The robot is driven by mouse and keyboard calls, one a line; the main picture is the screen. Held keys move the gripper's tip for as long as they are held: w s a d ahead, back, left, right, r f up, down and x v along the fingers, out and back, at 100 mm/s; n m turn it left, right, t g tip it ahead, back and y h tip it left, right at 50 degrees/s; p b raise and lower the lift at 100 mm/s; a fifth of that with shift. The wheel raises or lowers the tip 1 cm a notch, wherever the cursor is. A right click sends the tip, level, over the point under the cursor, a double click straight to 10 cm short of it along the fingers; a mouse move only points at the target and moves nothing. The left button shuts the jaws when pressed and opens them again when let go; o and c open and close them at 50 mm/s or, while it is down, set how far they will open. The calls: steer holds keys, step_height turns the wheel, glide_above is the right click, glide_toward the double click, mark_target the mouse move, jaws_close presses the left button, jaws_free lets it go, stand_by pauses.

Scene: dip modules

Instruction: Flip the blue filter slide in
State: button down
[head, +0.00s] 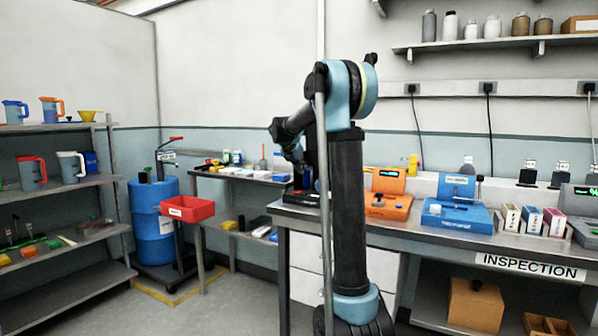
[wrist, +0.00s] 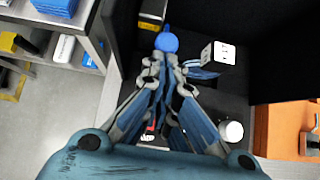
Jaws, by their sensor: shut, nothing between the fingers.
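In the wrist view a round blue knob (wrist: 167,42) shows just beyond my fingertips, against a dark device (wrist: 212,22). I take it to be the blue filter slide's end; the rest of the slide is hidden. My gripper (wrist: 165,58) is shut and empty, its tips right at the knob's near side. I cannot tell whether they touch it. In the head view the dark device (head: 301,198) stands at the left end of the inspection bench, partly hidden by my arm.
A white block (wrist: 219,54) and a white round knob (wrist: 231,132) sit right of my fingers. An orange instrument (head: 388,204) and a blue instrument (head: 455,214) stand farther right on the bench (head: 440,240). A red bin (head: 188,208) is left of the bench.

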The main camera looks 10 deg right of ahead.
steer(key=w+d, duration=0.2)
steer(key=w, duration=0.1)
steer(key=w+d, duration=0.1)
steer(key=shift+w+d, duration=0.25)
steer(key=shift+w, duration=0.1)
steer(key=s+a+f+v, duration=0.1)
steer(key=f+v, duration=0.1)
steer(key=v, duration=1)
steer(key=shift+s+a+r, duration=0.15)
steer(key=shift+s+a, duration=0.25)
steer(key=shift+s, duration=0.2)
